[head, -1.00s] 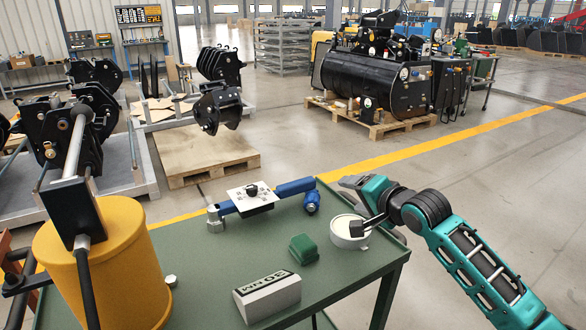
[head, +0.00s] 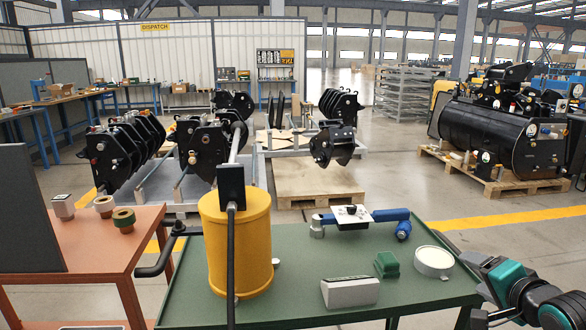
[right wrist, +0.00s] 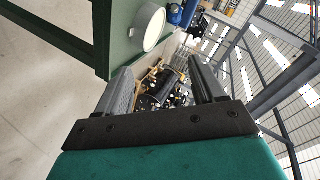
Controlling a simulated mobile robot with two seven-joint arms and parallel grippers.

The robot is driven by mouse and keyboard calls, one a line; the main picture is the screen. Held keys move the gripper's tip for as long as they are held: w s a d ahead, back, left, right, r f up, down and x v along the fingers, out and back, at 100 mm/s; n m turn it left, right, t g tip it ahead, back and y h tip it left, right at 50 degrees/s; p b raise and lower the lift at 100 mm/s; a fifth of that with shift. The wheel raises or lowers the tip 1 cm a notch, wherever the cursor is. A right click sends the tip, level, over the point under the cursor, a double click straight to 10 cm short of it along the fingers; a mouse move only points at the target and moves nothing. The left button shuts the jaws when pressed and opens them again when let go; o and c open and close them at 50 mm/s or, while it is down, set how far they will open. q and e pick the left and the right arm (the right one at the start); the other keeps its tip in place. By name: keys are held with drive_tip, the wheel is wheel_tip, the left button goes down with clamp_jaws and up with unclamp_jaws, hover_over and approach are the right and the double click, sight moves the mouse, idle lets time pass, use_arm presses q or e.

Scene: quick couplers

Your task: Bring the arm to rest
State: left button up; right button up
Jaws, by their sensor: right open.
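My right gripper (head: 470,285) is at the lower right of the head view, at the right end of the green table (head: 295,270). In the right wrist view my right gripper (right wrist: 163,80) shows two grey fingers spread apart with nothing between them. A white round dish (head: 433,262) sits on the table just left of it and also shows in the right wrist view (right wrist: 148,27). The gripper is partly cut off and hard to make out in the head view. My left gripper is not in view.
An orange table (head: 75,245) is at the left. Floor right of the green table is clear.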

drive_tip(key=s+a+f+n+g+y+p, duration=0.1)
drive_tip(key=s+a+f+n+p, duration=0.2)
drive_tip(key=s+a+f+n, duration=0.55)
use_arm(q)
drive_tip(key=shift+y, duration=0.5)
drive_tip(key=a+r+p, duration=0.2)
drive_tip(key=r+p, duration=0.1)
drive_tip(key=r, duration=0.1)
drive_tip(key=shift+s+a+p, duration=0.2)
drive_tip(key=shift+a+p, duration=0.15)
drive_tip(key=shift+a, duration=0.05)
use_arm(e)
drive_tip(key=s+a+f+n, duration=0.3)
drive_tip(key=s+a, duration=0.3)
drive_tip(key=s+a+f+n+g+y, duration=0.1)
drive_tip(key=s+a+f+n, duration=0.2)
drive_tip(key=s+a, duration=0.3)
drive_tip(key=shift+f+g, duration=0.3)
drive_tip(key=shift+f, duration=0.35)
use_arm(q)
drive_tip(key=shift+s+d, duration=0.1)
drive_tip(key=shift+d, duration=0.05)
use_arm(e)
drive_tip(key=shift+d, duration=0.1)
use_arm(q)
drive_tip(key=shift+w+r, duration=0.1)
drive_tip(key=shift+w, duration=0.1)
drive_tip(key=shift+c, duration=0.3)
use_arm(e)
drive_tip(key=shift+c, duration=0.4)
